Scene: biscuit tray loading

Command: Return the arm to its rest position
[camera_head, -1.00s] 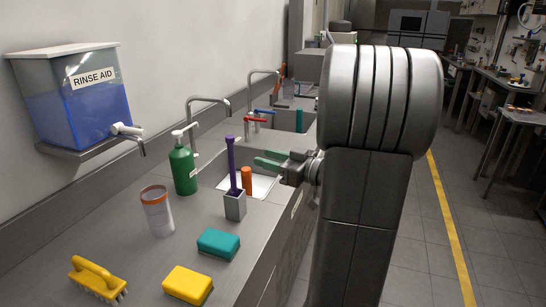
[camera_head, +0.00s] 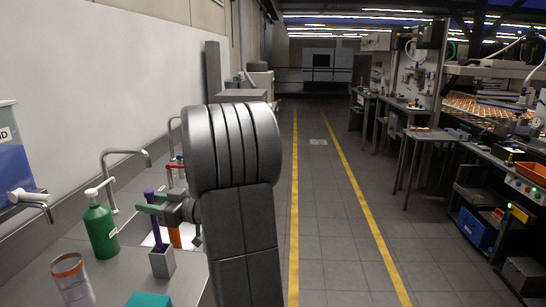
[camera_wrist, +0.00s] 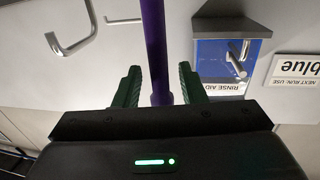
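My arm stands upright in the middle of the head view. My gripper (camera_head: 150,204) reaches left over the counter, its green fingers overlapping the handle of a purple brush (camera_head: 158,231). In the wrist view my gripper (camera_wrist: 160,86) has its two green fingers apart, with the purple handle (camera_wrist: 154,40) showing between them and gaps on both sides. I cannot tell how deep the handle lies between them. The brush stands in a grey holder (camera_head: 162,262) on the counter. The handle's lower part is hidden in the wrist view.
On the counter (camera_head: 120,270) are a green pump bottle (camera_head: 100,228), a white canister (camera_head: 72,285), an orange cylinder (camera_head: 175,237) and a teal sponge (camera_head: 148,300). A tap (camera_head: 125,153) stands behind. The rinse aid tank (camera_head: 14,165) hangs at left. The aisle floor (camera_head: 325,220) is clear.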

